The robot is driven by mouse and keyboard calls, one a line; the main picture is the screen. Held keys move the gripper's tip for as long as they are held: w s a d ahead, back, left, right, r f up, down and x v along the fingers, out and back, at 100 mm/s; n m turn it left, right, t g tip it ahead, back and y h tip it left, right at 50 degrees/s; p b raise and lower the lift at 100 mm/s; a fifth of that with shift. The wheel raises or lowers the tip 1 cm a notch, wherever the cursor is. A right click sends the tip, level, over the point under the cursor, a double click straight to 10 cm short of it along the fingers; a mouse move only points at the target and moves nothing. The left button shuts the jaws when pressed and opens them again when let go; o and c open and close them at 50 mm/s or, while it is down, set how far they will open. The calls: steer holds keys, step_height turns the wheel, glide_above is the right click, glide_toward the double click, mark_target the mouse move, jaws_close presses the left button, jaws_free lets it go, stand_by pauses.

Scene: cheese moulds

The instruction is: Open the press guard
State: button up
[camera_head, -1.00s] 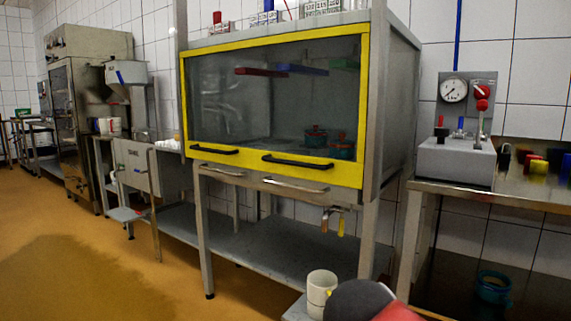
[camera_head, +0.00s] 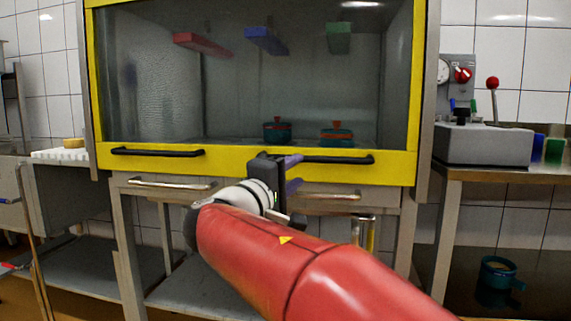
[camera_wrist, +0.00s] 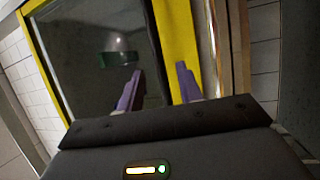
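The press guard is a glass pane in a yellow frame (camera_head: 230,158), closed across the front of a steel cabinet. It has two black bar handles on its lower rail, a left handle (camera_head: 158,152) and a right handle (camera_head: 340,159). My gripper (camera_head: 291,174) is at the lower rail, by the left end of the right handle, and partly hides that end.
Behind the glass stand two teal moulds (camera_head: 277,130) (camera_head: 337,134) below red, blue and green blocks (camera_head: 266,41). Steel drawer handles (camera_head: 172,184) sit under the guard. A side table at right holds a grey device (camera_head: 484,143) with a red-knobbed lever.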

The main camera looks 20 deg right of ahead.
mark_target(309, 160)
steer(key=x, duration=0.7)
steer(key=shift+w+d+r, duration=0.2)
steer(key=shift+w+d, duration=0.05)
steer(key=shift+w, duration=0.1)
jaws_close()
steer(key=shift+p, duration=0.3)
